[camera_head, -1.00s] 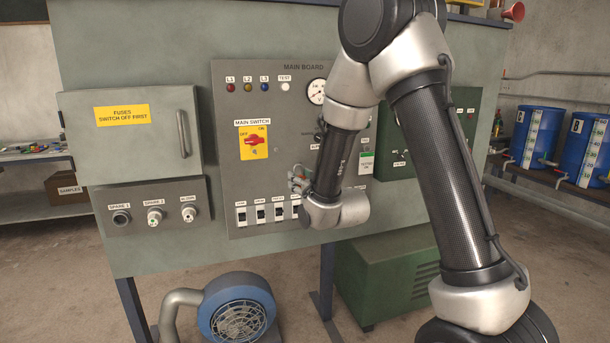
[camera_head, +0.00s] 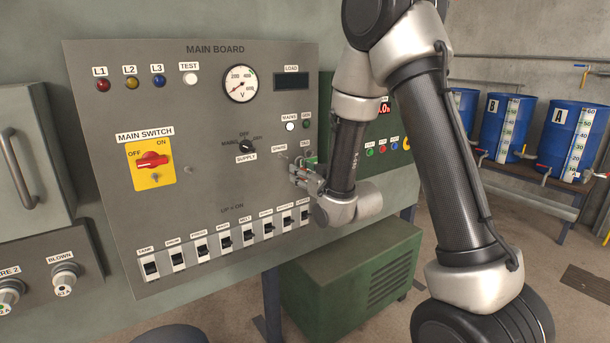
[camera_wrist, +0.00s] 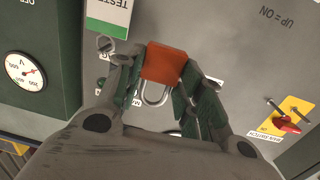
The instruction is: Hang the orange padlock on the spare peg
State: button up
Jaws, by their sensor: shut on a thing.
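The orange padlock (camera_wrist: 166,64) is between the fingertips of my gripper (camera_wrist: 160,72) in the wrist view, and the gripper is shut on it. Its metal shackle (camera_wrist: 155,95) points toward the bottom of that picture, which shows the board upside down. In the head view my gripper (camera_head: 308,178) is close to the main board, just below the SPARE label (camera_head: 279,149). The spare peg is not clear there, being small and near the fingers. I cannot tell whether the shackle is on a peg or in front of it.
The TESTED card (camera_wrist: 108,14) hangs beside my gripper in the wrist view. The red main switch (camera_head: 152,160) and a row of breakers (camera_head: 224,239) are on the board (camera_head: 110,200). A green cabinet (camera_head: 350,275) stands below; blue drums (camera_head: 505,130) stand at the right.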

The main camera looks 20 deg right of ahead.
jog(key=shift+a+x, duration=0.2)
jog(key=shift+x, duration=3.75)
jog(key=shift+w+a+f, duration=0.2)
jog(key=shift+w+f, duration=0.3)
jog(key=shift+w, duration=0.05)
jog(key=o, duration=1.2)
jog(key=shift+c, duration=0.2)
